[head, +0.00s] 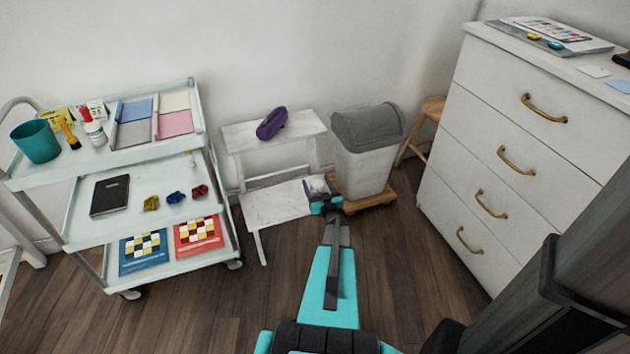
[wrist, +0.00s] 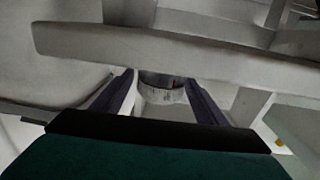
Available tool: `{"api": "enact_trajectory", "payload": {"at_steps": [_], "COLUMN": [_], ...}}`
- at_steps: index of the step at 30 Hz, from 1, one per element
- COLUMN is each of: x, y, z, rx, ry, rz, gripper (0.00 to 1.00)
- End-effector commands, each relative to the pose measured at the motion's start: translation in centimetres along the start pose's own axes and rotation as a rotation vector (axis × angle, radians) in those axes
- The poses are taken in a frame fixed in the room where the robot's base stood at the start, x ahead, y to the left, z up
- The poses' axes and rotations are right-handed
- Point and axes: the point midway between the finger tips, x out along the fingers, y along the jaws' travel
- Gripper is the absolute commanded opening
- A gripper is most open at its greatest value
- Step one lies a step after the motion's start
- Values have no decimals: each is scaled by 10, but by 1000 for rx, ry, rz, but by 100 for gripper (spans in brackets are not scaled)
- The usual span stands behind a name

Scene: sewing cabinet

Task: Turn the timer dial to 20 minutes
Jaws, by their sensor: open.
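The timer appears to be the small round pale object (head: 318,185) at the right end of the white step stool's lower step. In the wrist view a round pale dial with fine dark marks (wrist: 162,95) shows between the two fingers, below the upper board. Its numbers are too small to read. My gripper (head: 322,190) is open, its dark purple fingers on either side of the dial; I cannot tell whether they touch it. The gripper also shows in the wrist view (wrist: 165,88).
The white stool (head: 262,131) has a purple object (head: 271,123) on top, and its upper board overhangs the dial. A grey-lidded bin (head: 364,165) stands close on the right. A loaded cart (head: 85,235) is left, a white drawer cabinet (head: 520,130) right.

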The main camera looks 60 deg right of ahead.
Motion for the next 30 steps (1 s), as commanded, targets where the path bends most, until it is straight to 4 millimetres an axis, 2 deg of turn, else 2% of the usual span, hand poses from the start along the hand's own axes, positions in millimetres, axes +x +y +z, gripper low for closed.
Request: {"api": "enact_trajectory", "payload": {"at_steps": [3,9,20,23,28,30], "x": [15,28,30,30,30,30], "y": [0,1,1,1,2,2], "z": [2,1,0,0,0,0], "rx": [0,0,0,0,0,0], "ry": [0,0,0,-1,-1,-1], "rz": [0,1,1,2,2,2], "gripper": [67,67,67,53,25,25]}}
